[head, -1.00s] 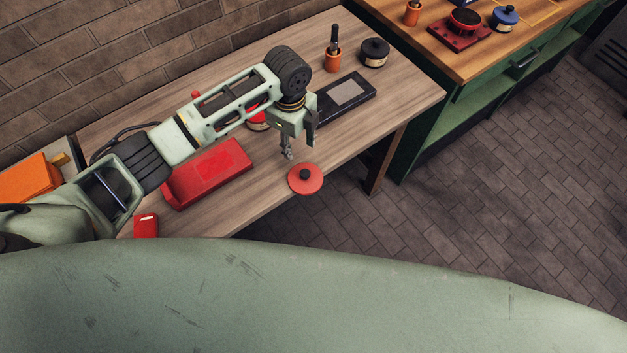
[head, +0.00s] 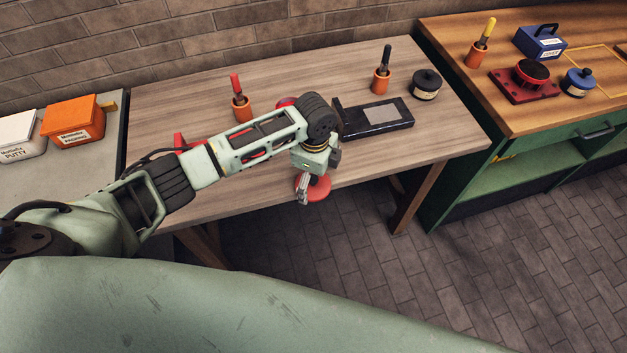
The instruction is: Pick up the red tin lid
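The red tin lid (head: 319,190) is a round disc at the front edge of the wooden table, partly hidden behind my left gripper (head: 318,177). Its dark knob, clear in the earlier view, is mostly covered. My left gripper points down over the lid; its fingers look spread, one in front of the lid and one to the upper right. I cannot tell whether it touches the lid. A red round thing (head: 286,102) shows partly behind my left wrist. My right gripper is not in view.
On the table (head: 445,130) are a black tray-like block (head: 378,117), a dark lidded tin (head: 426,85) and orange cups with tools (head: 242,108) (head: 381,80). A green bench (head: 510,130) stands at right. Orange (head: 73,122) and white (head: 20,137) boxes stand at left.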

